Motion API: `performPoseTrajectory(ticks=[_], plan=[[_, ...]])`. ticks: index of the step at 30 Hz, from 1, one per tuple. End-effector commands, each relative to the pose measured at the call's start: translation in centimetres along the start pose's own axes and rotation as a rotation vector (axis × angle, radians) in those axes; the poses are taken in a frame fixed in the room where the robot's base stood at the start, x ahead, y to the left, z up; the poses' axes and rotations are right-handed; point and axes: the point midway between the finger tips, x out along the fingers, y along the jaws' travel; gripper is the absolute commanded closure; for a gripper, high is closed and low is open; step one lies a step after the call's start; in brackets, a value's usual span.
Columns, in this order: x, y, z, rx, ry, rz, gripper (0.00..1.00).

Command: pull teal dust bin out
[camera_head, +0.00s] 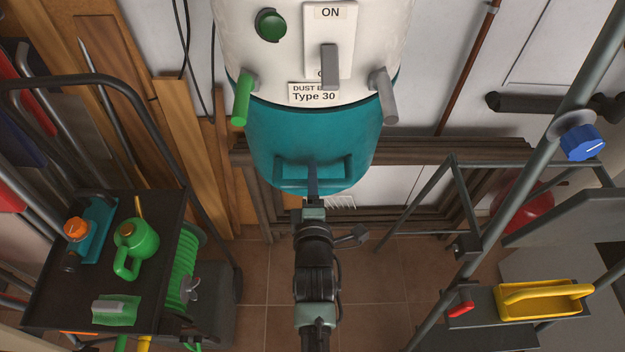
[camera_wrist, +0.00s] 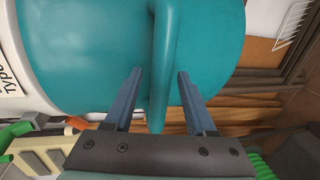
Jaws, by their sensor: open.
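The teal dust bin (camera_head: 325,140) hangs under the white boiler body, with a protruding teal handle near its bottom. The bin fills much of the wrist view (camera_wrist: 80,50). My gripper (camera_head: 313,180) is at the handle in the head view. In the wrist view my gripper (camera_wrist: 157,85) is open, its two fingers apart on either side of the teal handle bar (camera_wrist: 163,60). There are gaps between the bar and both fingers. A green-tipped lever (camera_head: 242,98) and a grey lever (camera_head: 385,95) flank the bin's top edge, both pointing down.
A dark cart (camera_head: 60,300) with a green watering can (camera_head: 136,245) stands at the left. Metal steps with a yellow tray (camera_head: 545,300) and a pipe with a blue valve knob (camera_head: 583,142) are at the right. The tiled floor (camera_head: 385,290) below is clear.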

Motion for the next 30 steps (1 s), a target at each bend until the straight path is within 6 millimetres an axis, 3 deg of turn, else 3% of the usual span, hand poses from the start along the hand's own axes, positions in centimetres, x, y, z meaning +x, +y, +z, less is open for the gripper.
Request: performPoseTrajectory(ticks=[5,12,15,30], plan=[[-0.01,-0.01,0.0,0.0,0.0,0.0,0.44],[-0.03,-0.02,-0.01,0.0,0.0,0.0,0.87],[-0.04,-0.01,-0.01,0.0,0.0,0.0,1.0],[-0.04,0.0,-0.02,0.0,0.0,0.0,1.0]])
